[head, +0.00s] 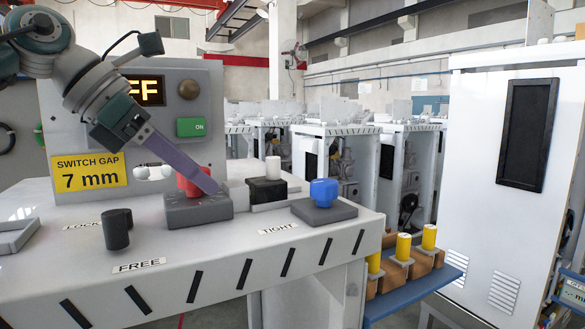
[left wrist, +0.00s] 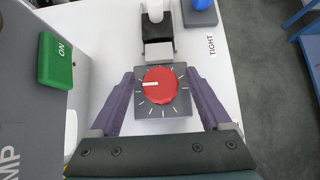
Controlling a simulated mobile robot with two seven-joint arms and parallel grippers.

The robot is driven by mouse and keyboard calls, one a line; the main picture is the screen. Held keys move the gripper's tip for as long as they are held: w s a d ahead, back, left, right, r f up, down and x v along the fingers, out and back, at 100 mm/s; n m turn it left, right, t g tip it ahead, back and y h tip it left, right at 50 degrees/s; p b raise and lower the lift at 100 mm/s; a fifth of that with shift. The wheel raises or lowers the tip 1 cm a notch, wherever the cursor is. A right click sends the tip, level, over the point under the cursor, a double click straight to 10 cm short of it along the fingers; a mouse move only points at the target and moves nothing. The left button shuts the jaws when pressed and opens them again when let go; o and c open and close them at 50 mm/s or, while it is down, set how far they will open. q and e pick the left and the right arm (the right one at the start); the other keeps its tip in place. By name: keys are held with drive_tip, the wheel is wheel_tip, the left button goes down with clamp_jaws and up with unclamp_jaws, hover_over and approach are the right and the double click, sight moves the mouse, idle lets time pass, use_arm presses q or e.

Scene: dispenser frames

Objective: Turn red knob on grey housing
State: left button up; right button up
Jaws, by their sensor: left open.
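The red knob (head: 193,183) sits on a dark grey square housing (head: 205,211) on the white bench. In the left wrist view the red knob (left wrist: 159,86) has a white pointer line aimed left, with white tick marks around it on the housing (left wrist: 178,109). My left gripper (left wrist: 159,82) is open, its purple fingers on either side of the housing with the knob between them. In the head view the left gripper (head: 208,186) comes down from the upper left and partly covers the knob. Whether the fingers touch the housing I cannot tell. My right gripper is not in view.
A blue knob (head: 324,190) stands on its own base at right. A black block with a white peg (head: 273,169) is just behind the housing. A black knob (head: 117,230) is at left. A panel with a green ON button (head: 191,127) rises behind. Yellow cylinders (head: 403,246) stand at right.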

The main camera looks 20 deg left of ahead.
use_arm(q)
drive_tip(key=b+v, duration=0.2)
drive_tip(key=v, duration=0.7)
drive_tip(key=shift+s+r, duration=0.2)
drive_tip(key=shift+r, duration=0.05)
drive_tip(key=shift+a, duration=0.2)
